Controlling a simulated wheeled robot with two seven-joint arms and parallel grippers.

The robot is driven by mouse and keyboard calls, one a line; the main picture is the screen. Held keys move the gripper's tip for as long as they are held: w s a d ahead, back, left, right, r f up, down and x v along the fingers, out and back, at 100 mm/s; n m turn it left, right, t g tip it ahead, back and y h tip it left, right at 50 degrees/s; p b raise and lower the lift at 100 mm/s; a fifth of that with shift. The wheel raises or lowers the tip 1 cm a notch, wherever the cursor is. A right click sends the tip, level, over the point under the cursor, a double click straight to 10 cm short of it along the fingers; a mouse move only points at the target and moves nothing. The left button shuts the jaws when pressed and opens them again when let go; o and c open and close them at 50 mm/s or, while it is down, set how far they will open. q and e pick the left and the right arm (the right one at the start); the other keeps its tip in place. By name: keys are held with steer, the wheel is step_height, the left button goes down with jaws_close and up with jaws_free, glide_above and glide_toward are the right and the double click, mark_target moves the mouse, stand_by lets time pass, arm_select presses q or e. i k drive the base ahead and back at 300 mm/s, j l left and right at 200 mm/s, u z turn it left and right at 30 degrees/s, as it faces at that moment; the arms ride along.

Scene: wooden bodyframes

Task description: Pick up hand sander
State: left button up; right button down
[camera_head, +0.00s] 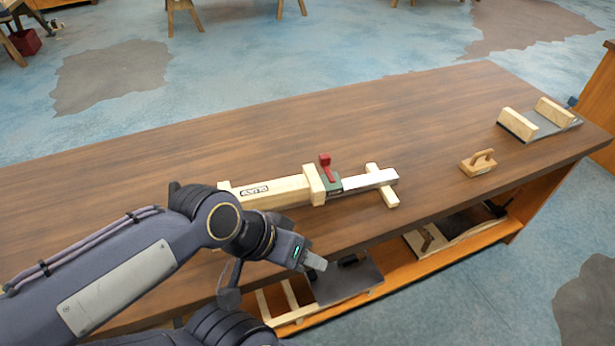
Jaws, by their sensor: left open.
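The hand sander (479,163) looks like a small light-wood block with an arched handle on top. It sits upright on the right part of the brown workbench (405,115), close to the front edge. My left gripper (318,264) is open at the bench's front edge, well to the left of the sander and nearer to me. Nothing shows between its fingers, which are small and partly hidden by the wrist. My right gripper is not in view.
A wooden beam assembly with a red lever (326,167) and a pale bar lies mid-bench, between my left gripper and the sander. A grey plate with two wooden blocks (540,124) lies at the right end. A lower shelf (375,290) holds dark panels. The back of the bench is clear.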

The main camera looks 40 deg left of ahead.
mark_target(482, 163)
steer(key=i+l, duration=0.15)
steer(key=i+l+u, duration=0.5)
steer(key=i+l, duration=0.25)
steer(key=i, duration=0.15)
steer(key=u, duration=1.25)
